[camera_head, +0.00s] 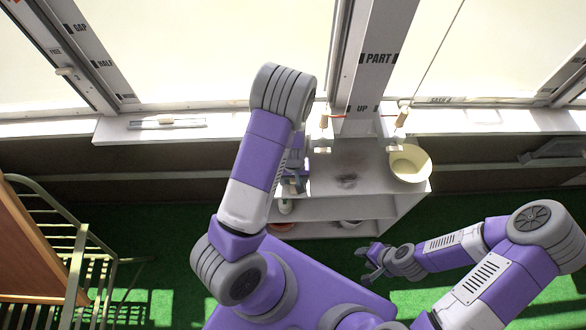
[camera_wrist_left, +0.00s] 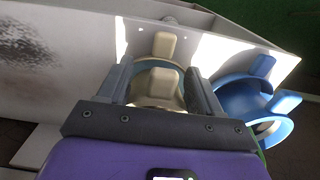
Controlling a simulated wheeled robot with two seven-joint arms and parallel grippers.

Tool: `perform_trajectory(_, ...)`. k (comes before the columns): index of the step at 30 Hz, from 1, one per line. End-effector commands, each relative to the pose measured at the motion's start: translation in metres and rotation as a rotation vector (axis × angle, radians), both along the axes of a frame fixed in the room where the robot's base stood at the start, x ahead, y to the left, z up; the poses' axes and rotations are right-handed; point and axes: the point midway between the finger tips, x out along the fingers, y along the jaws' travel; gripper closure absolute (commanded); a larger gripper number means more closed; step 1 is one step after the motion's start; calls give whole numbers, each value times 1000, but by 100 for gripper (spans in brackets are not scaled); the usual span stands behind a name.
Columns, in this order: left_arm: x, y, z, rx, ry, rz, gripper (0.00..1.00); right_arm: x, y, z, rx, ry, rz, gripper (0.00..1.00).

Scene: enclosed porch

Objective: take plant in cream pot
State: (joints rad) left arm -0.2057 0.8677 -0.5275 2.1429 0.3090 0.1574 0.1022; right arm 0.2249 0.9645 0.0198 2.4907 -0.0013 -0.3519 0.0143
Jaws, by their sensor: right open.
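A cream pot (camera_head: 424,161), wide and round, stands at the right end of the white shelf top. I cannot make out a plant in it. My left gripper (camera_head: 293,184) points down by the shelf's left end. In the left wrist view its fingers (camera_wrist_left: 161,82) stand apart on either side of a cream object (camera_wrist_left: 165,46) with upright tabs and a blue-green band. Whether they touch it I cannot tell. My right gripper (camera_head: 372,262) is open and empty, low in front of the shelf.
The white shelf unit (camera_head: 352,205) stands below the window and holds a few partly hidden items. A blue object (camera_wrist_left: 245,88) with tabs is right of the left fingers. A metal-framed seat (camera_head: 75,262) is at left. Green floor lies in front. Cords with weights hang over the shelf.

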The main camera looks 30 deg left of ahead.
Motion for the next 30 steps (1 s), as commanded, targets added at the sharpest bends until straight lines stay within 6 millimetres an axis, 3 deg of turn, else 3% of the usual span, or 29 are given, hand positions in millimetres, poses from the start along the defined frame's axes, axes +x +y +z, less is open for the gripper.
perform_trajectory(2, 0, 0, 0, 0, 0, 0, 48, 0, 0, 0, 0, 0, 0, 57)
perform_trajectory(12, 0, 0, 0, 0, 0, 0, 100, 0, 0, 0, 0, 0, 0, 57)
perform_trajectory(23, 0, 0, 2, 1, -1, 0, 100, 0, 0, 1, 0, 0, 0, 57)
perform_trajectory(30, 1, 0, 26, 0, -4, -2, 100, 0, 0, 9, 0, 0, 0, 57)
